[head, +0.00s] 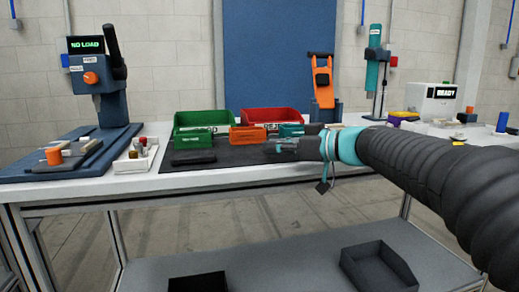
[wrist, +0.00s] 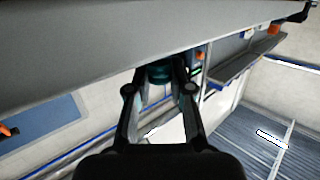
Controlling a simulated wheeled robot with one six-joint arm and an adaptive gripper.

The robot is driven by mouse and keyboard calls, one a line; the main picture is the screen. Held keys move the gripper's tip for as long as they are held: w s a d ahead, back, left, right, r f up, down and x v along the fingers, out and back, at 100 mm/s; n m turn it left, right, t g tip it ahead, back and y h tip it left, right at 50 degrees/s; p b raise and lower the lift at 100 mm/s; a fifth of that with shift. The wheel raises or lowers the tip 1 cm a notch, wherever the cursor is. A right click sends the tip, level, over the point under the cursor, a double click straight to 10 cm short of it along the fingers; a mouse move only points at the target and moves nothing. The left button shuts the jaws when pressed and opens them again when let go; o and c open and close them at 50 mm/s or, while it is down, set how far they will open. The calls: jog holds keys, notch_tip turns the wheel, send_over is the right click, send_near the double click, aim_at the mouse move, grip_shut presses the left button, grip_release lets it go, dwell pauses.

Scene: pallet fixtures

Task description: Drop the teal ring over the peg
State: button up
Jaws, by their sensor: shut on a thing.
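My gripper (head: 284,148) reaches in from the right over the front of the workbench. In the wrist view its two fingers (wrist: 159,85) are closed on a dark teal round piece, the teal ring (wrist: 158,72), held between the fingertips. In the head view the ring is too small and dark to tell from the fingers. I cannot make out the peg for certain in either view.
A dark mat (head: 232,158) lies under and left of the gripper. A blue press (head: 97,85) stands left, beside a white tray (head: 136,160).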

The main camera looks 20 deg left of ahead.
aim_at(261, 157)
jog(key=x, duration=0.4)
jog(key=shift+a+r, duration=0.25)
jog(key=shift+a, duration=0.2)
jog(key=shift+w+f+b, duration=0.1)
jog(key=shift+f+b, duration=0.3)
jog(key=shift+f, duration=0.3)
jog(key=shift+d, duration=0.1)
jog(key=shift+f, duration=0.1)
jog(key=o, duration=0.7)
jog(key=shift+f, duration=0.1)
jog(key=shift+o, duration=0.2)
jog(key=shift+d+r, duration=0.25)
jog(key=p+v, duration=0.1)
jog(key=v, duration=1)
jog(key=shift+d, duration=0.25)
